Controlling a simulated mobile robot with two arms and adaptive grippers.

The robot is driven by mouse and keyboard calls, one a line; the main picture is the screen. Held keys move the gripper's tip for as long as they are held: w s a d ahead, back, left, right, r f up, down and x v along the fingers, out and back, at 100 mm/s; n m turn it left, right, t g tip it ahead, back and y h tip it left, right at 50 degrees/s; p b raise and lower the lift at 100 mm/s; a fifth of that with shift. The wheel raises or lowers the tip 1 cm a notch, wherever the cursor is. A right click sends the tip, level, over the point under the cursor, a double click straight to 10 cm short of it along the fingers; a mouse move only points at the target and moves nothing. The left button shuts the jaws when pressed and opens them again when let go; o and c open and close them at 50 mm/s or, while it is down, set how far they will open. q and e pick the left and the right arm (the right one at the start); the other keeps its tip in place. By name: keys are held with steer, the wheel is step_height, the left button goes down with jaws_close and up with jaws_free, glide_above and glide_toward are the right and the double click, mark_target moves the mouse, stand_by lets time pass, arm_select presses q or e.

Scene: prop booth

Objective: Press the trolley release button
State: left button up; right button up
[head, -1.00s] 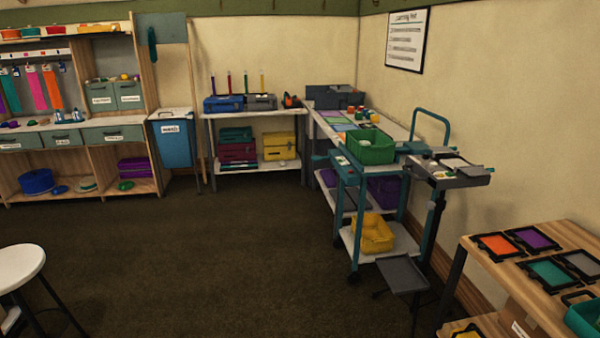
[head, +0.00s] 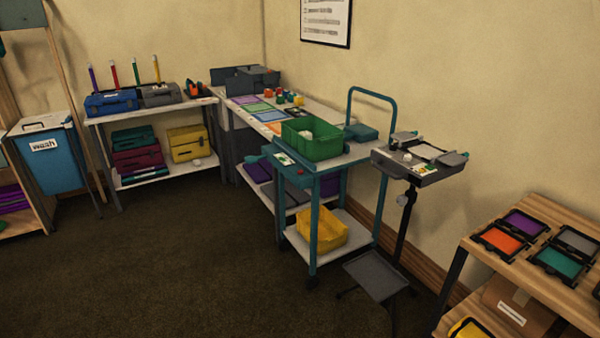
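The teal trolley (head: 312,225) stands right of centre in the head view, beside a long counter. It has a tall handle (head: 350,92) at its far right side. A green bin (head: 318,146) sits on its top and a yellow bin (head: 322,234) on its lower shelf. A small teal box with a pale label (head: 284,159) sticks out at its left end. I cannot make out which part is the release button at this size. Neither of my grippers is in view.
A grey stand with a tray (head: 418,163) and a lower plate (head: 376,275) stands right of the trolley. A wooden shelf with coloured trays (head: 520,250) is at the right. The dark carpet (head: 180,270) in front and to the left is clear.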

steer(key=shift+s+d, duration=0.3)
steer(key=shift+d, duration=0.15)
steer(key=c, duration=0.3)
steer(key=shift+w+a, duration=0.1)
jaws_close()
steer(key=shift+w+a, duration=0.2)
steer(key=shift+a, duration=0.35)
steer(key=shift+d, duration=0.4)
